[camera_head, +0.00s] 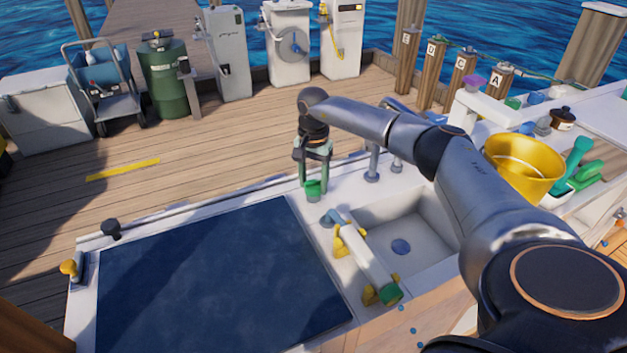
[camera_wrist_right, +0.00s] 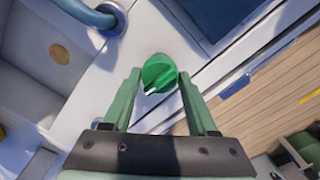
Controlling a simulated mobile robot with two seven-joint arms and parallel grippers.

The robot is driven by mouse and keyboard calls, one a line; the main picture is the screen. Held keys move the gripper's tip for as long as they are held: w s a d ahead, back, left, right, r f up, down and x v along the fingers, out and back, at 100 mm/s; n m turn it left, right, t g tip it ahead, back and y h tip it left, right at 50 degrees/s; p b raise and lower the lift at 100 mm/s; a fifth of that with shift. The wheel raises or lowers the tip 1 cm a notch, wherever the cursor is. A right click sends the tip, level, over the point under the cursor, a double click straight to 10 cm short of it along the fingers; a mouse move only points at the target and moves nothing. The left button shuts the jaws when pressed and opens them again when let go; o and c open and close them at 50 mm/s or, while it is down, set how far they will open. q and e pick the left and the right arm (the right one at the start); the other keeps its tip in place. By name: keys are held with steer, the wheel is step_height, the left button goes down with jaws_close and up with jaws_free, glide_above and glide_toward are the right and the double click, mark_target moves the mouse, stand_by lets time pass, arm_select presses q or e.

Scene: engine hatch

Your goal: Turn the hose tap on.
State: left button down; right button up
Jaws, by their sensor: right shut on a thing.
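A round green knob (camera_head: 315,190), which looks like the hose tap's handle, sits on the white counter's back strip, between the dark blue hatch panel and the sink. In the right wrist view the knob (camera_wrist_right: 159,72) has a raised grip and a white mark at its lower left. My right gripper (camera_head: 314,178) points down over it, with its green fingers on either side. In the wrist view the gripper (camera_wrist_right: 159,78) is shut on the knob, though exact finger contact is hard to see. My left gripper is not in view.
A grey-blue faucet (camera_head: 372,165) stands just right of the gripper by the sink (camera_head: 412,222). A white cylinder (camera_head: 362,252) in yellow clamps lies in front. A yellow bucket (camera_head: 522,172) is at the right. The dark hatch panel (camera_head: 212,285) has clear space above it.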

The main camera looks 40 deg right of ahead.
mark_target(313, 181)
steer(key=shift+n, duration=0.6)
steer(key=o, duration=1.4)
steer(key=shift+c, duration=0.2)
step_height(313, 181, up, 13)
steer(key=shift+f+p, duration=0.2)
steer(key=shift+p, duration=0.1)
